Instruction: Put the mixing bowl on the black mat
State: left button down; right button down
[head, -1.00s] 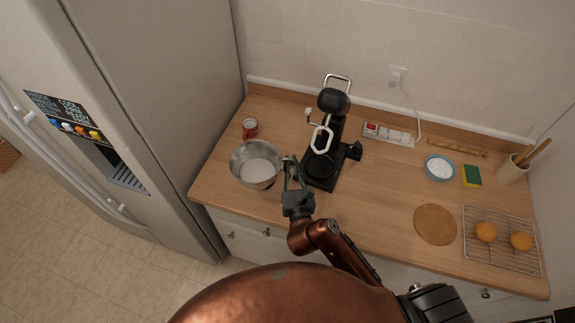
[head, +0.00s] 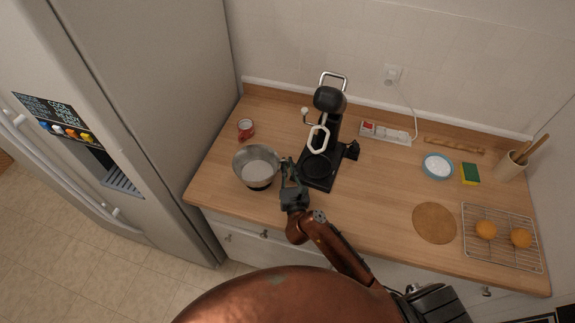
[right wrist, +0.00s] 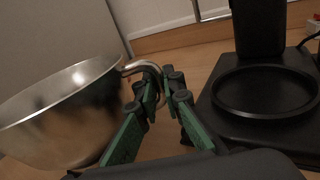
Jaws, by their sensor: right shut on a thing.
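The steel mixing bowl (head: 257,166) is at the left of the counter, left of the black stand mixer (head: 330,130). My right gripper (head: 287,170) is shut on the bowl's handle. The right wrist view shows the fingers (right wrist: 158,90) around the curved metal handle, with the bowl (right wrist: 65,110) to their left, tilted. I cannot tell exactly how high the bowl is above the counter. The flat black mat (head: 317,169), with a raised round ring, lies under the mixer head; it shows close in the right wrist view (right wrist: 262,92). My left gripper is not in view.
A red can (head: 246,129) stands behind the bowl, near the fridge (head: 150,90).

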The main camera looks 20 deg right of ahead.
jog(key=shift+r, duration=0.1)
jog(key=c, duration=2.5)
grip_release()
jog(key=shift+f, duration=0.2)
jog(key=o, duration=0.4)
jog(key=shift+r, duration=0.1)
jog(key=shift+r, duration=0.15)
jog(key=s, duration=0.3)
jog(key=s+a, duration=0.1)
jog(key=s, duration=0.6)
jog(key=shift+s+a+b, duration=0.25)
jog(key=shift+a+b, duration=0.05)
jog(key=shift+b, duration=0.1)
jog(key=shift+s+a, duration=0.1)
jog(key=shift+s, duration=0.6)
